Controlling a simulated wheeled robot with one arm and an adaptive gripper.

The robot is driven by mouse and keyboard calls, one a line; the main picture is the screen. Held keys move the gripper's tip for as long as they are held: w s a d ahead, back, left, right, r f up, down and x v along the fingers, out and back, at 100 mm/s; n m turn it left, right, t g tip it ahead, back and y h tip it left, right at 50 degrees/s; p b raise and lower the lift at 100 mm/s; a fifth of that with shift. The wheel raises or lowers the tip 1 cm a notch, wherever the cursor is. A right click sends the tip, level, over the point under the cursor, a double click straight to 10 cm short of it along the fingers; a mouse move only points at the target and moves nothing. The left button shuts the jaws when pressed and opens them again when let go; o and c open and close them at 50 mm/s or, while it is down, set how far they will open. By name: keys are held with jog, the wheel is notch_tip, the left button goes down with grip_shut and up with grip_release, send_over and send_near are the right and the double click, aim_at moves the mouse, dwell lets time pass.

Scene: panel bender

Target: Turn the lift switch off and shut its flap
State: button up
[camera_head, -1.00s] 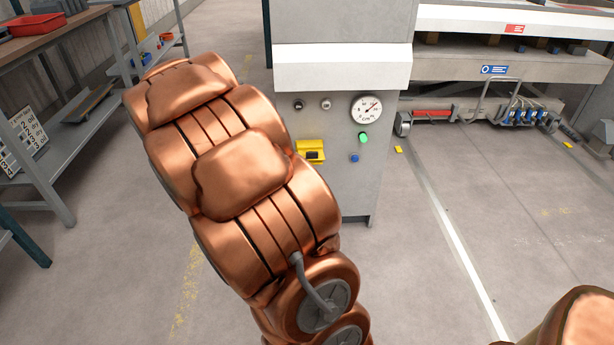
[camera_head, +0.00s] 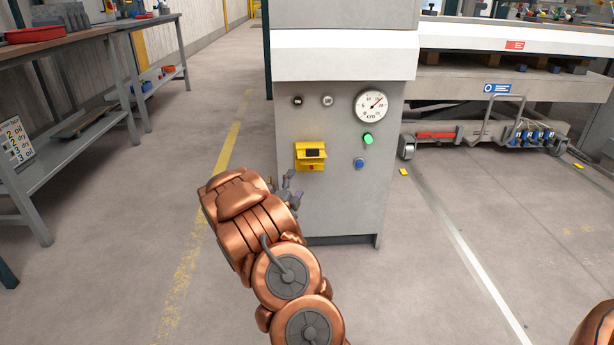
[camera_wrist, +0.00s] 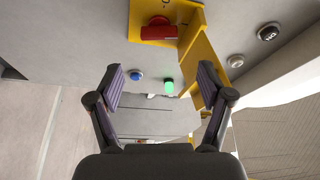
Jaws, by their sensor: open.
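The lift switch is a yellow box (camera_head: 300,164) on the front of the grey cabinet, with a dark patch and a small red part showing. In the wrist view it has a yellow plate with a red switch handle (camera_wrist: 158,32) at the top. Its yellow flap (camera_wrist: 198,50) stands out from the plate, open.
The cabinet (camera_head: 345,205) also bears a gauge (camera_head: 371,105), a green lamp (camera_head: 368,139), a blue button (camera_head: 359,163) and two small round knobs above the box. A workbench (camera_head: 80,45) stands at left. A low wheeled frame is at right.

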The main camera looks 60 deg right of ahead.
jog(key=f+b+x, duration=0.1)
jog(key=b+x, duration=0.3)
jog(key=x, duration=0.8)
jog(key=shift+s+r, duration=0.15)
jog(key=shift+r, duration=0.25)
jog(key=shift+d, duration=0.1)
jog(key=c, duration=0.9)
